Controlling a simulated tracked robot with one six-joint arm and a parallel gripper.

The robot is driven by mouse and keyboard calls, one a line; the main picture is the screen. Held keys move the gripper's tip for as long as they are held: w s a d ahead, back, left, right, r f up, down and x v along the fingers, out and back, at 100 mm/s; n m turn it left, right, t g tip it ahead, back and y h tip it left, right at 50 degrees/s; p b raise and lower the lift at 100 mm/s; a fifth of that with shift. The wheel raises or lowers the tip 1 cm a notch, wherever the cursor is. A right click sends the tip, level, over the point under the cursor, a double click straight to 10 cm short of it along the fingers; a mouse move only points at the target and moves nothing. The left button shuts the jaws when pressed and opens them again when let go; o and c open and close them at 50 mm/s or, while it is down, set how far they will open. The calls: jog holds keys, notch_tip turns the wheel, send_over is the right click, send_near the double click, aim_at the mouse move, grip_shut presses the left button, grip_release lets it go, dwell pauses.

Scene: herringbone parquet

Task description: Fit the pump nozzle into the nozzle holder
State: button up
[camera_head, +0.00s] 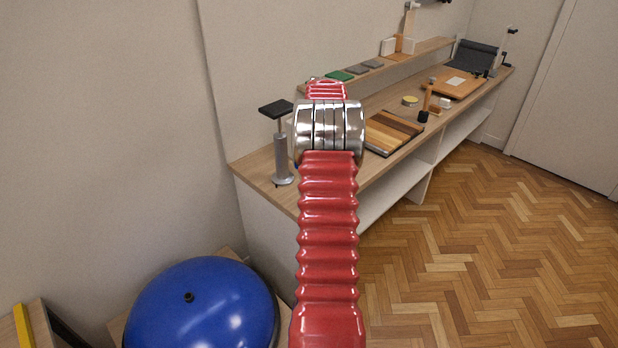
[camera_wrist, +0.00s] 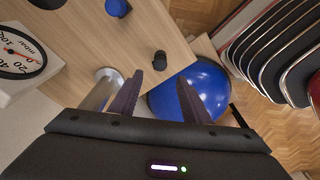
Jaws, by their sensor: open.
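In the wrist view my gripper (camera_wrist: 158,82) is open, its two dark fingers apart with nothing between them, above the end of the wooden bench. A small black piece (camera_wrist: 160,58), possibly the pump nozzle, sits near the bench corner just beyond the fingertips. A blue round piece (camera_wrist: 118,8) lies further up at the top edge; I cannot tell which of these is the nozzle holder. The grey pump (camera_head: 281,160) with a black T-handle stands upright on the bench's near end; its cylinder (camera_wrist: 100,92) is left of my fingers. My arm hides my gripper in the head view.
A white pressure gauge (camera_wrist: 18,58) stands left on the bench. A blue ball (camera_head: 202,305) lies low beside the bench end. A striped board (camera_head: 390,134) and other items stand further along the bench. Dark panels (camera_wrist: 275,55) stand at right. Parquet is clear right of the bench.

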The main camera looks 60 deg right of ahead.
jog(key=shift+s+d+r, duration=0.1)
jog(key=shift+s+r, duration=0.05)
jog(key=shift+r, duration=1.15)
